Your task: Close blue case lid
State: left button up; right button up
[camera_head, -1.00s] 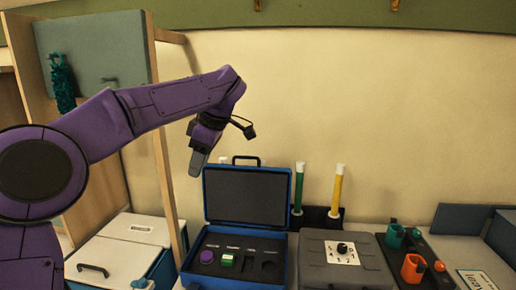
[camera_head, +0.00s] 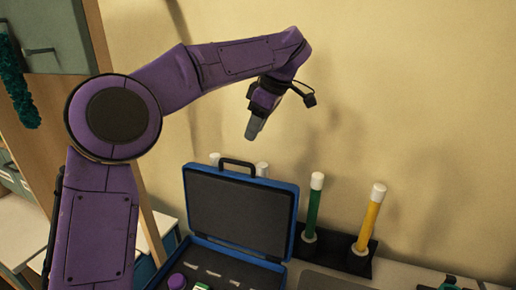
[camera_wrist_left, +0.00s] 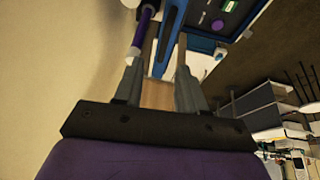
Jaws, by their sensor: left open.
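The blue case (camera_head: 222,242) stands open, its lid (camera_head: 240,208) raised nearly upright with a dark grey lining and a black handle on top. Its base is cut off by the lower edge of the head view and holds a purple round piece (camera_head: 177,281) and a green piece (camera_head: 202,287). My left gripper (camera_head: 253,132) points downward above the raised lid, open and empty, apart from the lid. In the left wrist view my left gripper (camera_wrist_left: 157,85) has its fingers spread, with part of the blue case (camera_wrist_left: 200,42) beyond them. My right gripper is not in view.
Behind and right of the case, a green tube (camera_head: 314,205) and a yellow tube (camera_head: 370,220) stand in a black rack (camera_head: 335,256). White caps show behind the lid. A wooden frame (camera_head: 110,95) stands at the left. The wall is close behind.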

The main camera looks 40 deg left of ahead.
aim_at(238, 162)
pick_arm(q)
jog(key=x, duration=0.6)
jog(key=b+x, duration=0.1)
jog(key=x, duration=0.3)
jog(key=shift+s, duration=0.65)
jog(key=shift+w, duration=0.1)
grip_shut()
